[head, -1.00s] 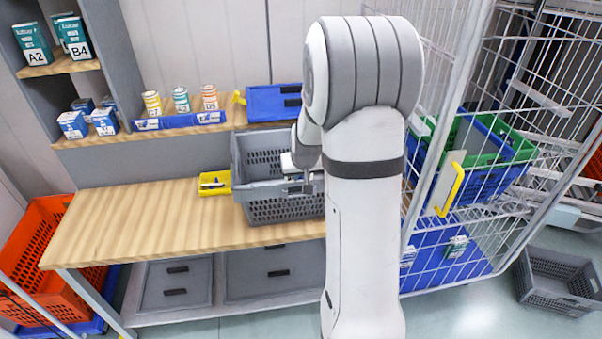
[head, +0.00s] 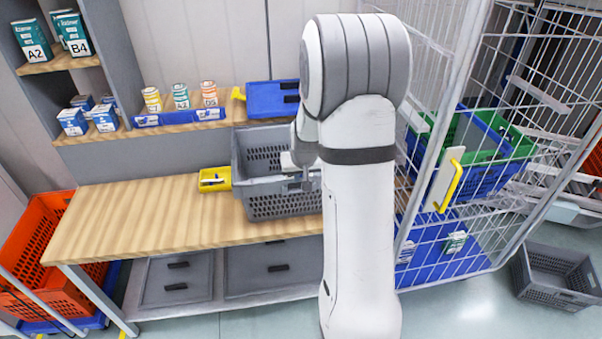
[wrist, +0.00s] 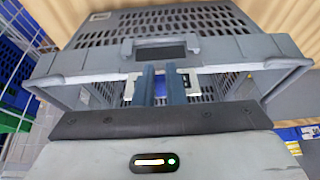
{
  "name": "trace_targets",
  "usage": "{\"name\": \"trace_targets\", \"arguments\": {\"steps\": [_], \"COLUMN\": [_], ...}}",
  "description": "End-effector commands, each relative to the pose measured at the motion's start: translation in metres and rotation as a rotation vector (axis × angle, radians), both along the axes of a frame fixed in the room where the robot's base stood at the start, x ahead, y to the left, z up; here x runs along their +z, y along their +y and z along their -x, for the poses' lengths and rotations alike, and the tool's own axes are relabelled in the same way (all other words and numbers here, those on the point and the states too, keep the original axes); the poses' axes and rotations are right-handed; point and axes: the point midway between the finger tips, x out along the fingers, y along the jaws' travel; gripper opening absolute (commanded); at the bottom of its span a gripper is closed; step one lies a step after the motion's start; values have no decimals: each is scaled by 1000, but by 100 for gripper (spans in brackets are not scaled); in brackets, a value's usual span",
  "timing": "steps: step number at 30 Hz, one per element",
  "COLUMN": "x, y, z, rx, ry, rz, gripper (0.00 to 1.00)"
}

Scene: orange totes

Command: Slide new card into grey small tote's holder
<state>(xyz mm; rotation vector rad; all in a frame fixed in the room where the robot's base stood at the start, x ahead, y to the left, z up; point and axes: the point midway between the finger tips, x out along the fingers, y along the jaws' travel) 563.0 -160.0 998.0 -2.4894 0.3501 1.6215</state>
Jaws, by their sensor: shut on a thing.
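The grey small tote (head: 285,205) stands on the wooden bench, partly hidden behind my arm in the head view. In the wrist view its near wall and rim (wrist: 215,48) fill the upper part, with a dark rectangular recess in the middle. My gripper (wrist: 160,72) is at this wall, its two blue-grey fingers close together and pointing at it. The fingers are shut on a pale card (wrist: 187,84), whose edges show on both sides of them. I cannot tell whether the card touches the holder.
A small yellow tray (head: 214,180) sits on the bench left of the tote. A blue bin (head: 272,100) is on the shelf above. A wire cage (head: 470,170) stands close on the right. The bench's left part is clear.

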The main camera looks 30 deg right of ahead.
Motion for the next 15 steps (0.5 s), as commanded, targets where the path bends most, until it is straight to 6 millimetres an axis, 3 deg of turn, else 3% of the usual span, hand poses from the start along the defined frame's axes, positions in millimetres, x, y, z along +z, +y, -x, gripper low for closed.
{"name": "trace_targets", "arguments": {"steps": [15], "x": [-4], "y": [-1], "z": [0], "rx": [-2], "ry": [59], "rz": [-17], "gripper": [0]}}
